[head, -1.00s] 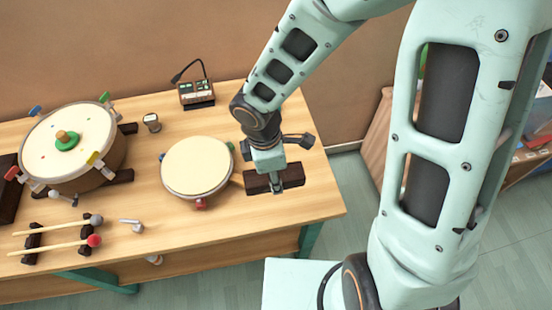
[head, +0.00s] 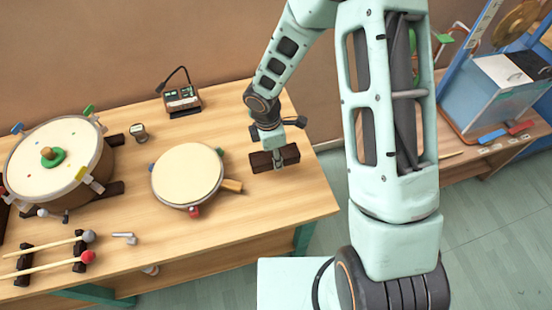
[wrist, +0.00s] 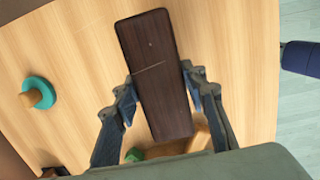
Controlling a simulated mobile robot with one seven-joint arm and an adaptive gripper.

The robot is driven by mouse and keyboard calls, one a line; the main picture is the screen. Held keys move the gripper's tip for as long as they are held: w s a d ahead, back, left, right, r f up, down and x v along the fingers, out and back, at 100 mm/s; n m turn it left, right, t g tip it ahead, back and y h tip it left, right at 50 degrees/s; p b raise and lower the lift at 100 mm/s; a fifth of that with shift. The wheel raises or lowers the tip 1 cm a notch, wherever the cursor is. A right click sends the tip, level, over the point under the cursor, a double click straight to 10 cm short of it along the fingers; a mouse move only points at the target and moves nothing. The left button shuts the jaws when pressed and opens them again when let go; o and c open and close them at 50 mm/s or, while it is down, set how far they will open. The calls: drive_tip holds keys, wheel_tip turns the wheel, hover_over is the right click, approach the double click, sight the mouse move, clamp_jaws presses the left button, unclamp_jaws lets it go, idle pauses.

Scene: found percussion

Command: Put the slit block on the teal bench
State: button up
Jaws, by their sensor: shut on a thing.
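The slit block (head: 262,161) is a dark brown bar. In the wrist view the slit block (wrist: 155,60) shows a thin line across its face. My gripper (head: 280,155) is shut on it, with a finger on each long side in the wrist view. The block seems to be held a little above the wooden top of a bench (head: 235,215), near its right end. That bench has teal legs (head: 95,293); no other bench that is plainly teal shows.
A small round drum (head: 187,174) with a wooden handle lies just left of the block. A large drum (head: 75,140), mallets (head: 45,255) and a small device (head: 182,98) stand further left. A blue-framed unit (head: 500,85) stands on another surface at right.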

drive_tip(key=shift+w+d+f, duration=0.2)
drive_tip(key=shift+w+f, duration=0.55)
drive_tip(key=shift+f, duration=1.7)
drive_tip(key=o, duration=1.4)
drive_tip(key=shift+c, duration=0.2)
drive_tip(key=shift+r, duration=0.1)
drive_tip(key=r, duration=0.8)
drive_tip(key=s+a+r, duration=0.1)
drive_tip(key=r, duration=0.3)
drive_tip(key=shift+p, duration=0.35)
drive_tip(key=shift+w+a, duration=0.1)
